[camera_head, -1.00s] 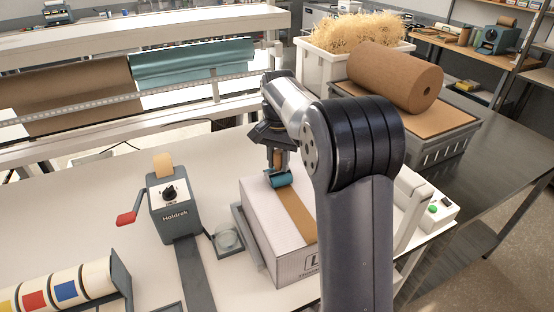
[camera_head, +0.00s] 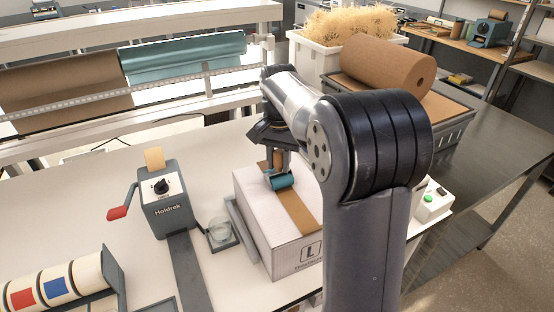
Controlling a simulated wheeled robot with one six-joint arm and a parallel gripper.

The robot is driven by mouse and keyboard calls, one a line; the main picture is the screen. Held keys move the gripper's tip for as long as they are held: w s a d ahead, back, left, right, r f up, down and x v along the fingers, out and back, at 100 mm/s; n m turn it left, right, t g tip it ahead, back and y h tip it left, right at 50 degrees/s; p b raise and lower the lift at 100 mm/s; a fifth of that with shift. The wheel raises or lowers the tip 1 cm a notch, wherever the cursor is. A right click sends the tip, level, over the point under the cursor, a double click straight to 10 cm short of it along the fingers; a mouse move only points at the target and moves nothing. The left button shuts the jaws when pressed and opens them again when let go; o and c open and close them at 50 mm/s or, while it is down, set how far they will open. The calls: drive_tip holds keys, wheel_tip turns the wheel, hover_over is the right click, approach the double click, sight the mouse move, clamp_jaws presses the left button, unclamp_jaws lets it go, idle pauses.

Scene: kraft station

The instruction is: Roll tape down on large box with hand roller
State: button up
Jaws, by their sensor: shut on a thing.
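The large box (camera_head: 255,208) is white, marked with an L on its front face, and stands on the bench. A brown tape strip (camera_head: 297,212) runs along the middle of its top. My gripper (camera_head: 276,162) is shut on the hand roller (camera_head: 281,182), which has a teal cylinder. The roller is at the tape's far end, on or just above it; I cannot tell whether it touches. My arm hides the right part of the box.
A tape dispenser (camera_head: 167,207) with a red-handled lever stands left of the box, beside a small glass dish (camera_head: 221,234). Label rolls (camera_head: 58,286) lie front left. A brown paper roll (camera_head: 383,68) and a white bin of shredded filler (camera_head: 308,62) are behind right.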

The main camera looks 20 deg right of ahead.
drive_tip(key=shift+s, duration=0.15)
drive_tip(key=shift+s+d+b, duration=0.2)
drive_tip(key=shift+s+b, duration=0.1)
drive_tip(key=shift+s, duration=0.7)
drive_tip(key=shift+s, duration=0.1)
drive_tip(key=shift+s+d+r+b, duration=0.1)
drive_tip(key=shift+s+d+b, duration=0.15)
drive_tip(key=shift+s, duration=0.85)
drive_tip(key=shift+s+d+f+b, duration=0.15)
drive_tip(key=shift+s+b, duration=0.15)
drive_tip(key=shift+s, duration=0.8)
drive_tip(key=shift+s+d+r+b, duration=0.2)
drive_tip(key=shift+s+b, duration=0.1)
drive_tip(key=shift+s, duration=0.8)
drive_tip(key=shift+s+d+f+b, duration=0.1)
drive_tip(key=shift+s+b, duration=0.05)
drive_tip(key=shift+s, duration=0.4)
drive_tip(key=shift+s+d+f+b, duration=0.1)
drive_tip(key=shift+s+b, duration=0.05)
drive_tip(key=shift+s, duration=0.4)
drive_tip(key=shift+s+d, duration=0.15)
drive_tip(key=shift+s, duration=1.05)
drive_tip(key=shift+s, duration=0.1)
